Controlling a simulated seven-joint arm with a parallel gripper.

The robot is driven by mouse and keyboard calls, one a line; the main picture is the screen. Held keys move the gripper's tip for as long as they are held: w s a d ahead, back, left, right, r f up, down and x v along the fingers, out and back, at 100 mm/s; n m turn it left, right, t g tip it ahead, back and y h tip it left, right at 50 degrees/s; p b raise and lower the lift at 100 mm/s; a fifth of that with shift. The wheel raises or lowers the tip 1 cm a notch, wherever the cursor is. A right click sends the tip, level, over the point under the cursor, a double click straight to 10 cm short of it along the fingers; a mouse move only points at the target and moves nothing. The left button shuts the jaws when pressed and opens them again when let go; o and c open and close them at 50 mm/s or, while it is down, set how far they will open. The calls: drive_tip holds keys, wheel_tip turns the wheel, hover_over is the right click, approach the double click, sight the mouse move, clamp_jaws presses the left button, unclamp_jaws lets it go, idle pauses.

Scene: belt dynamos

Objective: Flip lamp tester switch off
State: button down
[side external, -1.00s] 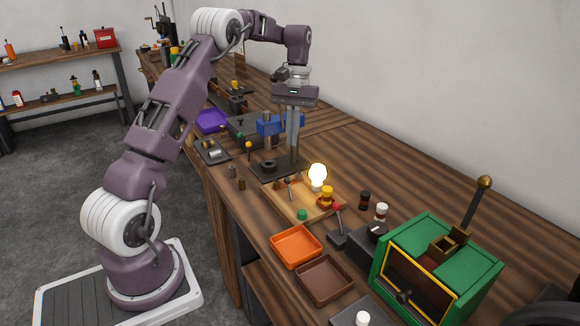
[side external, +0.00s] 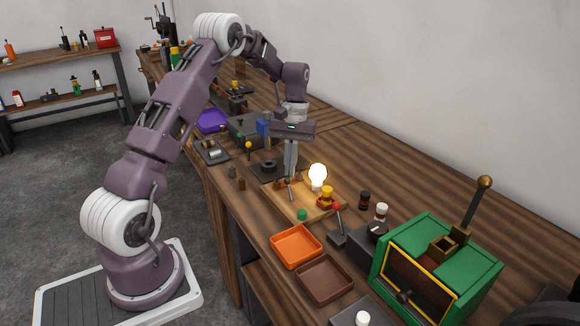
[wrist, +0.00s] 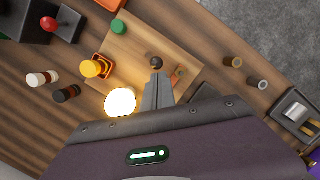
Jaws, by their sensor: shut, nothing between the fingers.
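The lamp tester is a light wooden board (side external: 283,201) on the bench; it also shows in the wrist view (wrist: 135,42). Its bulb (side external: 318,174) glows brightly, also in the wrist view (wrist: 120,102). The switch, with a dark round knob (wrist: 156,62) and copper-coloured contact parts (wrist: 179,74), is at the board's edge near the bulb. My gripper (wrist: 158,80) is shut and empty, its fingertips right by the knob. Whether they touch it I cannot tell. In the side view my gripper (side external: 289,178) points down over the switch and partly hides it.
A yellow-orange knobbed part (wrist: 95,68) and a green cap (wrist: 118,27) are on the board. An orange tray (side external: 297,246), a brown tray (side external: 324,279), a red-knobbed lever (side external: 337,207) and a green machine (side external: 440,268) stand nearer the camera. Small cylinders (wrist: 233,62) stand beside the board.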

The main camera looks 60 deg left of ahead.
drive_tip(key=shift+d+r+y, duration=0.2)
drive_tip(key=shift+d+y, duration=0.2)
drive_tip(key=shift+y, duration=0.2)
drive_tip(key=shift+d+r+y, duration=0.2)
drive_tip(key=shift+d+y, duration=0.3)
drive_tip(key=shift+y, duration=0.1)
drive_tip(key=shift+d+r+y, duration=0.15)
drive_tip(key=shift+d+y, duration=0.8)
drive_tip(key=shift+y, duration=0.25)
drive_tip(key=d+y, duration=0.2)
drive_tip(key=y, duration=0.1)
drive_tip(key=shift+d+n+y, duration=0.25)
drive_tip(key=shift+n+y, duration=0.05)
drive_tip(key=shift+n, duration=0.1)
drive_tip(key=shift+r, duration=0.75)
